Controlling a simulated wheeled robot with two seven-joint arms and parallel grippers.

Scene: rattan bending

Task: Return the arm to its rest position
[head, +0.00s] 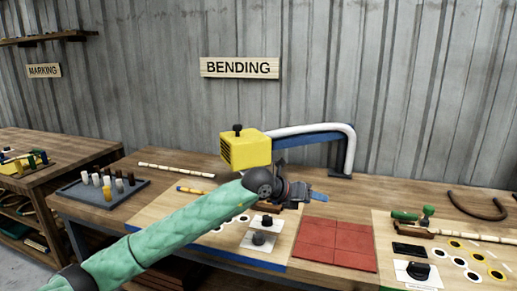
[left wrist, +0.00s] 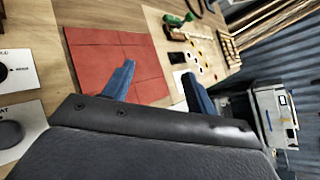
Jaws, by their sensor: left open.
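My left arm, in a green sleeve, reaches in from the lower left in the head view. My left gripper (head: 312,198) is over the bench, near the left edge of the red tiled mat (head: 335,244). In the left wrist view its two blue fingers (left wrist: 158,84) are apart with nothing between them. The red mat (left wrist: 90,50) lies beyond the fingers there. My right gripper is in neither view.
A yellow box (head: 245,150) on a bent pipe stand (head: 330,128) stands behind my left gripper. Dark knobs (head: 262,238) on white plates sit just below it. A grey tray (head: 100,188) with pegs is at left. A green-handled tool (head: 405,215) lies at right.

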